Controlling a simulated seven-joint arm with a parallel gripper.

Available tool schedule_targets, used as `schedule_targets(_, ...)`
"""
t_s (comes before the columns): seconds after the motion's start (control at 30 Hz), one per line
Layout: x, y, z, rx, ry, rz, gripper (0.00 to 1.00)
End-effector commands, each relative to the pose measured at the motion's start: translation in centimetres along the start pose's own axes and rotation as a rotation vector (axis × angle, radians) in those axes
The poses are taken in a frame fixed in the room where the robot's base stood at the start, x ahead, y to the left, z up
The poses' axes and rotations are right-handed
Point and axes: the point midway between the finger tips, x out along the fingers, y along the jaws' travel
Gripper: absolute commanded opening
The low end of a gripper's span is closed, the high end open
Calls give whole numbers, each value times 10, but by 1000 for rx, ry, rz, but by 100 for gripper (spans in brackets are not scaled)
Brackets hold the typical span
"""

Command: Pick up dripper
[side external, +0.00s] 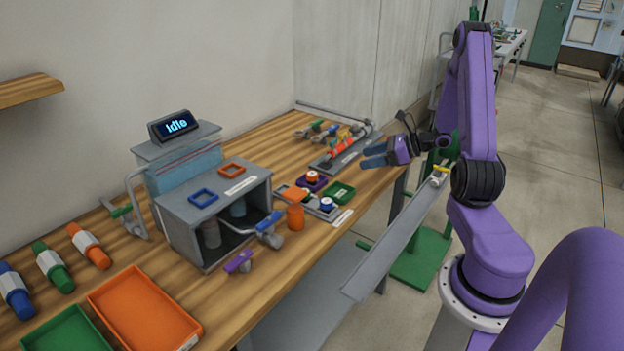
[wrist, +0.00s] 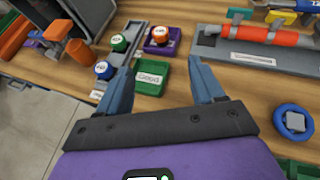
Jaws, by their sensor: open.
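The drippers appear to be small round capped pieces. In the wrist view a green-capped dripper (wrist: 119,42) and a blue-capped dripper (wrist: 104,70) sit along a grey plate. A red-capped dripper (wrist: 160,35) sits in a purple tray (wrist: 174,49); it also shows in the side view (side external: 312,175), as does the blue-capped one (side external: 326,203). A green tray (wrist: 158,88) labelled "Good" looks empty. My gripper (wrist: 162,72) is open and empty, its fingers to either side of the green tray in the wrist view. In the side view my gripper (side external: 374,156) hovers near the bench edge.
A grey station (side external: 205,215) with an "Idle" display (side external: 174,126) stands left of the trays. An orange cylinder (side external: 295,218) stands near the bench edge. A grey fixture holds an orange tube (wrist: 260,36). A blue round part (wrist: 295,121) lies on the bench, right of the gripper.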

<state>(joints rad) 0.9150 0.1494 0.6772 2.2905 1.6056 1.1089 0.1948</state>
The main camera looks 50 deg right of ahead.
Motion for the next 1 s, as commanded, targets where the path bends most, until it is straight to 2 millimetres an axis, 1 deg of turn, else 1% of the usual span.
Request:
schedule_targets(0.5, 94, 3, 0, -5, 2, 10, 67)
schedule_targets(0.63, 110, 2, 0, -5, 2, 8, 67)
schedule_targets(0.87, 124, 2, -1, -5, 2, 7, 67)
schedule_targets(1.0, 143, 1, -3, -5, 3, 9, 67)
